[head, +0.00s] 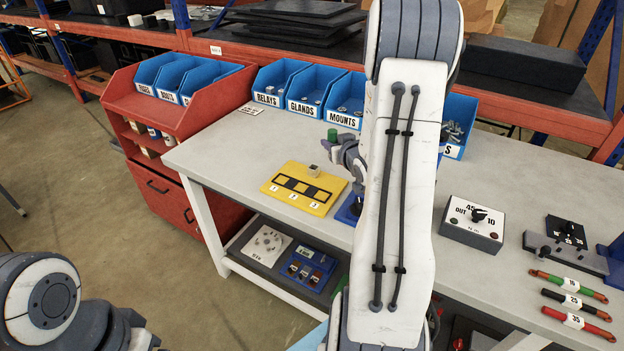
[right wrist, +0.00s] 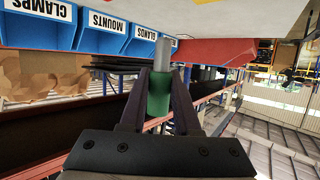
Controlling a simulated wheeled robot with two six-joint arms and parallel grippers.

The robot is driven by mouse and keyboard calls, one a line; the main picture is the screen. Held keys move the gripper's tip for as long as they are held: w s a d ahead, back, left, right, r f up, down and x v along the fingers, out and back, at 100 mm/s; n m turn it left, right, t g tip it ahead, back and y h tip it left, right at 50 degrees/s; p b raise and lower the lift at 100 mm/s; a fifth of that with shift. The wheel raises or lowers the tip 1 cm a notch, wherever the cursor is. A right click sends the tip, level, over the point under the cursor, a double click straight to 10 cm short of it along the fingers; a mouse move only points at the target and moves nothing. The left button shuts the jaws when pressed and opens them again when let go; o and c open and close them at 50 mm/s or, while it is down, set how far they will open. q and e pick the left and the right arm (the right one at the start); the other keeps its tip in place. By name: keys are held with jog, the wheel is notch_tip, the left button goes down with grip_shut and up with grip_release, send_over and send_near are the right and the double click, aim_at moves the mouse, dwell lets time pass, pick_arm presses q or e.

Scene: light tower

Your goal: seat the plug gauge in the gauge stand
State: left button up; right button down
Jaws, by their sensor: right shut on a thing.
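The plug gauge has a green handle (head: 332,134) and a grey cylindrical pin (right wrist: 166,54). My right gripper (right wrist: 158,98) is shut on the green handle, with the pin sticking out beyond the fingertips. In the head view my right gripper (head: 346,150) is above the bench, behind the yellow block, partly hidden by my right arm. A blue base (head: 346,213) with a dark upright part stands below it, mostly hidden by the arm; I cannot tell whether it is the gauge stand. Only links of my left arm show at bottom left, not its gripper.
Blue bins (head: 309,106) line the bench's back. Right are a switch box (head: 473,222), a dark fixture (head: 567,257) and several coloured rods (head: 575,319). The bench's front left is clear.

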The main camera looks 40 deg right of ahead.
jog(key=s+d, duration=0.2)
jog(key=d, duration=0.2)
jog(key=shift+m+h, duration=0.3)
jog(key=shift+m, duration=0.1)
jog(key=w+a+f, duration=0.1)
jog(key=w+f, duration=0.1)
jog(key=w, duration=0.1)
jog(key=w+a+f, duration=0.1)
jog(key=w+f, duration=0.1)
jog(key=w, duration=0.1)
jog(key=w+a+f+p, duration=0.1)
jog(key=w+a+f, duration=0.1)
jog(key=w+f, duration=0.1)
jog(key=shift+w, duration=0.5)
notch_tip(320, 180, down, 4)
jog(key=shift+r, duration=0.1)
jog(key=shift+f, duration=0.25)
jog(key=c, duration=0.6)
grip_release()
